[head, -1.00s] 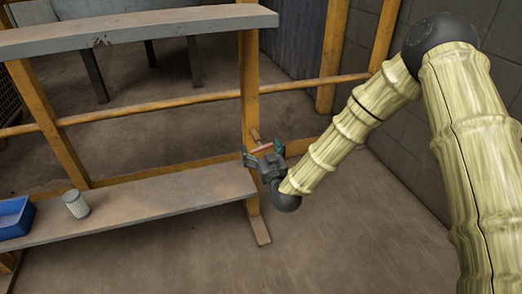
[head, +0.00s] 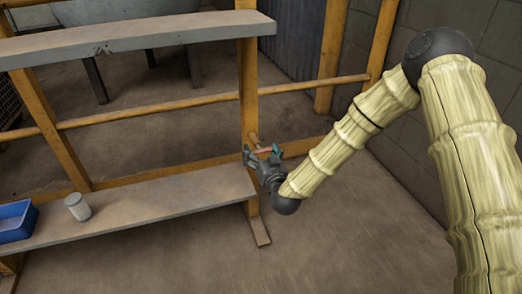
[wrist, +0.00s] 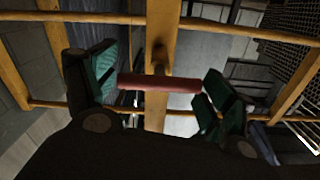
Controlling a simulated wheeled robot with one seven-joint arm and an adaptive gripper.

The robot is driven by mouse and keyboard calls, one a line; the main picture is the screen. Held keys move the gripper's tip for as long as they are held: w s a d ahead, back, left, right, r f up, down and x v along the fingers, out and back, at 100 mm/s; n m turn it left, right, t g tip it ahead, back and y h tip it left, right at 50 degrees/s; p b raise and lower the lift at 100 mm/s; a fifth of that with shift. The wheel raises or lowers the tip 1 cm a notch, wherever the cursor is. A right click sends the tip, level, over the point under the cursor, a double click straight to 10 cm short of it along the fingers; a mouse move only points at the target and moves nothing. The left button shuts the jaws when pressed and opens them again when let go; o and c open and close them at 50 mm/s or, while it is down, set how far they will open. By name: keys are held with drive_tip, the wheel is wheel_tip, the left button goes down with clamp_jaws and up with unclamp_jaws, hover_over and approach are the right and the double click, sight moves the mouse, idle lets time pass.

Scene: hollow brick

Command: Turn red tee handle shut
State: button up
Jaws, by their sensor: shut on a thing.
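The red tee handle (head: 267,151) is a short bar on a stem at the yellow post of the rack in the head view. In the wrist view the red bar (wrist: 160,84) lies nearly level, tilted slightly, across the post. My gripper (head: 263,154) is at the handle, in front of the post. In the wrist view its green-padded fingers (wrist: 161,86) stand at the two ends of the bar, shut on it. The stem (wrist: 160,60) shows behind the bar. The exact contact at the right end is dark and hard to make out.
A grey shelf board (head: 140,205) left of the post carries a ribbed pale cup (head: 77,206) and a blue bin (head: 16,220). A higher board (head: 140,37) and a yellow rail (head: 160,108) cross the rack. The floor (head: 350,235) at the right is clear.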

drive_tip(key=shift+s+a, duration=0.1)
drive_tip(key=shift+a, duration=0.2)
drive_tip(key=o, duration=0.8)
drive_tip(key=shift+a, duration=0.1)
drive_tip(key=shift+c, duration=0.2)
drive_tip(key=shift+d, duration=0.3)
drive_tip(key=v, duration=1.2)
